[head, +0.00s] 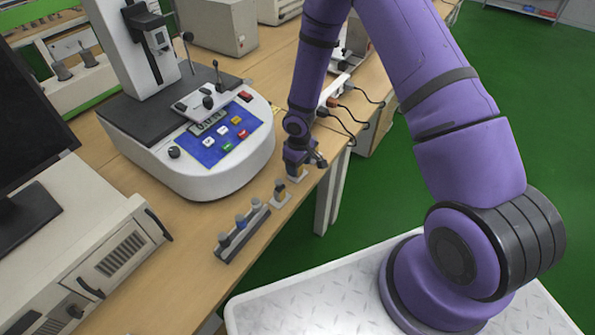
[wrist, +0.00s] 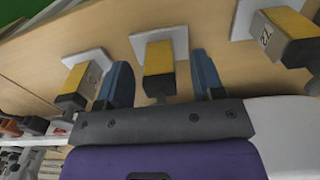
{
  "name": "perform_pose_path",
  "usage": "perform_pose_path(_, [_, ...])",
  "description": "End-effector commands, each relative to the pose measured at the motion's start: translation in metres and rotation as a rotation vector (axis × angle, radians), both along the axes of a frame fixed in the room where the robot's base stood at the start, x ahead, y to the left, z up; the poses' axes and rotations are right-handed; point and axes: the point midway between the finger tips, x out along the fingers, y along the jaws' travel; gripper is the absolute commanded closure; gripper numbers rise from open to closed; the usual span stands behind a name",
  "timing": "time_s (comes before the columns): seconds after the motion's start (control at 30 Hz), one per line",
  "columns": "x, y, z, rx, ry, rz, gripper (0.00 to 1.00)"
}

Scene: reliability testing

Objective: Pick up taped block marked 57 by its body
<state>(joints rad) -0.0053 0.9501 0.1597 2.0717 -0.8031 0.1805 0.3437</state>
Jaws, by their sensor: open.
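In the wrist view, three blocks with yellow tape stand on white square plates. The middle block (wrist: 159,62) is between the two blue fingers of my open gripper (wrist: 162,68), with gaps on both sides. No mark shows on the middle block's visible side, so I cannot tell which is 57. In the head view, my gripper (head: 303,160) is low over the bench's right edge, beside a small block on a plate (head: 281,196).
A dark rack (head: 242,232) with several grey-topped pieces lies in front on the wooden bench (head: 190,270). A white machine with a blue panel (head: 222,143) stands left of my gripper. Cables (head: 345,115) lie behind it. Bare wood lies between machine and rack.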

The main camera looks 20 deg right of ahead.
Motion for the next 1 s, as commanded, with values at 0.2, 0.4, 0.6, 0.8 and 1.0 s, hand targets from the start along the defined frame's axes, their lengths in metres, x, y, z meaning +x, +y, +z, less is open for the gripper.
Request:
perform_pose_path(0.2, [-0.0001,0.0002,-0.0072,0.000,0.000,0.001,0.38])
perform_pose_path(0.4, [-0.0001,0.0001,-0.0069,0.000,0.000,0.001,0.54])
perform_pose_path(0.6, [-0.0001,0.0001,-0.0068,0.000,0.000,0.001,1.00])
perform_pose_path(0.8, [0.0001,0.0002,-0.0065,0.001,-0.001,0.001,1.00])
perform_pose_path(1.0, [0.0007,0.0001,-0.0014,0.000,-0.002,-0.001,1.00])
